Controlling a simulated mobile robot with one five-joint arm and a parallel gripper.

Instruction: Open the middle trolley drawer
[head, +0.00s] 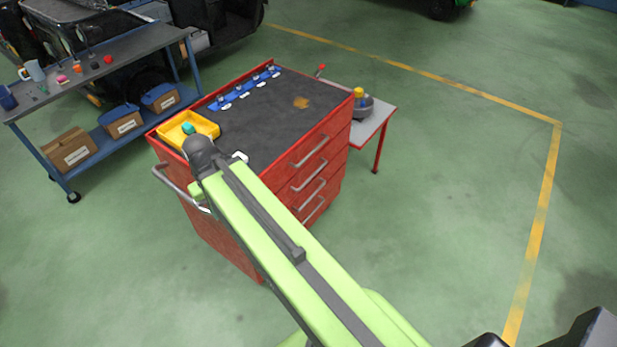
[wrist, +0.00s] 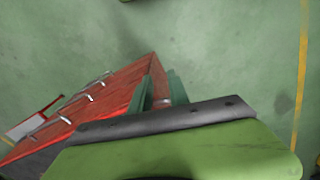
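The red trolley (head: 225,235) stands in the middle of the head view, with a dark top and several drawers on its right-hand face. The middle drawer's grey handle (head: 309,178) shows between the upper handle (head: 310,151) and the lower handle (head: 314,211). The drawers look closed. In the wrist view, the trolley's red drawer face (wrist: 122,98) lies at the left, with handles along it. My gripper (wrist: 160,76) has two green fingers standing apart, with red trolley surface visible between them. Nothing is seen gripped.
A yellow tray (head: 172,136) and a blue tool rack (head: 245,90) sit on the trolley top. A grey workbench (head: 100,52) with boxes stands at the left. A small table (head: 379,112) stands behind the trolley. The green floor (head: 440,190) to the right is clear.

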